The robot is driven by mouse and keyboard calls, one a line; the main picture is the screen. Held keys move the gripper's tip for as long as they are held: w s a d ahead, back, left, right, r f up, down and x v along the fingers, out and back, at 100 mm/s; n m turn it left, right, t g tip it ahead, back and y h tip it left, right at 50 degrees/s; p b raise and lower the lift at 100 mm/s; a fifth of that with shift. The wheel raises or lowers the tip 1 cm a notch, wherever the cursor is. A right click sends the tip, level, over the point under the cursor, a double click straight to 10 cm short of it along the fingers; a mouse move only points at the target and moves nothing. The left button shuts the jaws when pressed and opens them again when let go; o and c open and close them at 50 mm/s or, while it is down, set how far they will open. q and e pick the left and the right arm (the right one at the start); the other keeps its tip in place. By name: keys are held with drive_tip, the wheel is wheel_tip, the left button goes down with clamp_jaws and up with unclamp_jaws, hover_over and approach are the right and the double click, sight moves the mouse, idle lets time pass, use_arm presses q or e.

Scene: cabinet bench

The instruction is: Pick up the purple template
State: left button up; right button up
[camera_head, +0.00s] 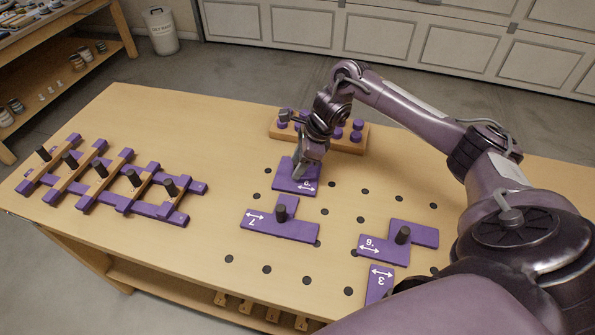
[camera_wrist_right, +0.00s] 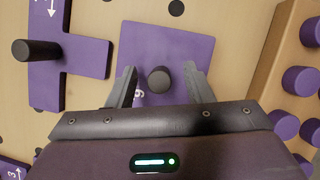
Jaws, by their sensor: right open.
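Several flat purple templates lie on the wooden bench. One purple template (camera_head: 284,184) at the middle back has a number and arrow on it and lies under my right gripper (camera_head: 308,168). In the right wrist view this purple template (camera_wrist_right: 185,45) has a dark round knob (camera_wrist_right: 159,80) standing on it. My right gripper (camera_wrist_right: 158,85) is open, with one finger on each side of the knob and a gap visible on both sides. The knob is hidden by the gripper in the head view. My left gripper is out of view.
A T-shaped template marked 7 (camera_head: 290,228) with a dark knob lies in front. Templates marked 6 (camera_head: 378,252) and 3 (camera_head: 380,283) lie at front right. A wooden block with purple pegs (camera_head: 348,144) stands close behind. A purple-and-wood frame (camera_head: 125,195) lies at left.

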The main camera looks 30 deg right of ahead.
drive_tip(key=shift+w+a+f, duration=0.1)
drive_tip(key=shift+a+f, duration=0.05)
drive_tip(key=shift+f, duration=0.35)
clamp_jaws()
drive_tip(key=shift+r, duration=0.1)
